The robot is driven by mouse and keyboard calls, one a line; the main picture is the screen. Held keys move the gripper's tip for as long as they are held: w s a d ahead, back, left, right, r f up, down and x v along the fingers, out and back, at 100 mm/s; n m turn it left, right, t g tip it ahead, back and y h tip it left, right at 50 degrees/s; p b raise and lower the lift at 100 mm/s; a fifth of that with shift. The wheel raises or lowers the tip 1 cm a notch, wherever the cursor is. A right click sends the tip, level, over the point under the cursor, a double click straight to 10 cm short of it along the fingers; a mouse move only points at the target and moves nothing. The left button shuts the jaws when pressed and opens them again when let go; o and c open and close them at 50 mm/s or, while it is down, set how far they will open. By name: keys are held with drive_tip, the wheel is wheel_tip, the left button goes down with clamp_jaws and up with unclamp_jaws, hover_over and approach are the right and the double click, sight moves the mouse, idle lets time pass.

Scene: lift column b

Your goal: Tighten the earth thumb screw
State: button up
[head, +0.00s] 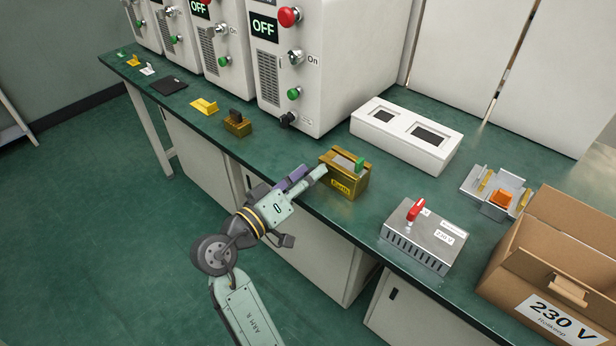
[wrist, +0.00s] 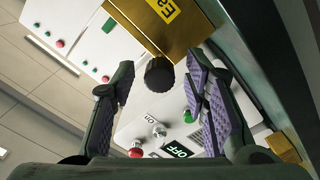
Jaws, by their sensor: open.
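The brass earth block (head: 347,184) stands at the bench's front edge, with a yellow "Earth" label on its front and a green piece (head: 360,165) on top. In the wrist view the brass block (wrist: 180,32) shows at the top. Its black round thumb screw (wrist: 159,76) points towards my camera. In the head view I cannot make out the screw near my gripper. My gripper (head: 308,183) is open at the block's left side. In the wrist view the screw appears between the fingers, with a gap on both sides; how deep it sits between them is unclear.
A grey metal box with a red switch (head: 425,245) and a cardboard box (head: 560,240) stand right of the block. A white box with two dark windows (head: 407,135) is behind. Cabinets marked OFF (head: 325,60) stand at back left. A small brass block (head: 237,126) is left.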

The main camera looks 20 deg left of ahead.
drive_tip(key=v, duration=0.6)
idle(0.5)
